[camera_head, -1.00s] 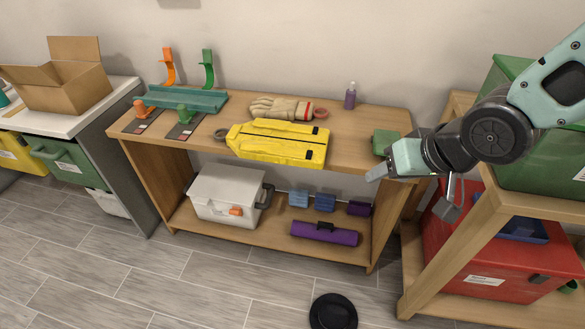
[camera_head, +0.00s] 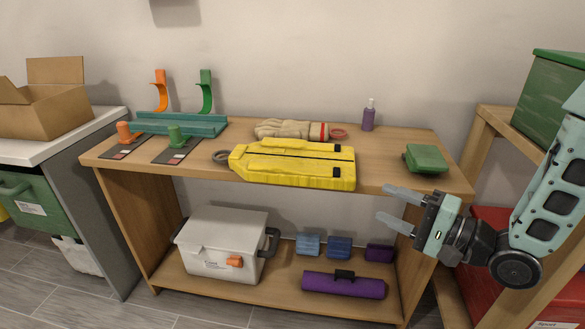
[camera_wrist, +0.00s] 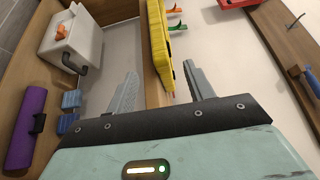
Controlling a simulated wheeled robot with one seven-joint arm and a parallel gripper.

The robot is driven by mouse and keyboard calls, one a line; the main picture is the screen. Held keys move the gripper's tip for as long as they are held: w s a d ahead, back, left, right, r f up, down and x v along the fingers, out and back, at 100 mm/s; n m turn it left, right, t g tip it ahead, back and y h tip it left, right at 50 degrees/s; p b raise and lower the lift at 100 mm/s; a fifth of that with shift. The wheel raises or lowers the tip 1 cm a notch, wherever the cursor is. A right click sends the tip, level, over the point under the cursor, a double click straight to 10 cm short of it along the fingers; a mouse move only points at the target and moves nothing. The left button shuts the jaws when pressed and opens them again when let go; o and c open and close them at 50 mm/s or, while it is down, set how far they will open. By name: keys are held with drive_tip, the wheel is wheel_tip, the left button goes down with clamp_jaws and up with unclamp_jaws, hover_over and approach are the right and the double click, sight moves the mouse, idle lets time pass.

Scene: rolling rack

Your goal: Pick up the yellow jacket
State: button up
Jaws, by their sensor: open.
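The yellow jacket (camera_head: 292,165) lies folded flat on the top of the wooden rack, near its front edge, with dark straps at its right end. In the wrist view the jacket (camera_wrist: 157,45) shows edge-on ahead, beyond the fingers. My gripper (camera_head: 396,206) is open and empty, in front of the rack's right end, to the right of the jacket and apart from it. Its two fingers point left. In the wrist view my gripper (camera_wrist: 160,88) has its fingers spread, one on each side of the shelf board's edge.
Gloves (camera_head: 290,130) lie just behind the jacket. A green box (camera_head: 426,158) and a purple bottle (camera_head: 368,115) stand right on the top. A white cooler (camera_head: 222,245) and purple roll (camera_head: 343,285) are on the lower shelf. A wooden shelf with bins stands right.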

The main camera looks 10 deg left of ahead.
sight(336, 186)
drive_tip(key=b+x, duration=0.1)
drive_tip(key=x, duration=0.7)
drive_tip(key=shift+w+a, duration=0.1)
drive_tip(key=b+x, duration=0.2)
drive_tip(key=x, duration=0.2)
drive_tip(key=shift+a+f, duration=0.15)
drive_tip(key=shift+w+a, duration=0.25)
drive_tip(key=shift+a, duration=0.25)
clamp_jaws()
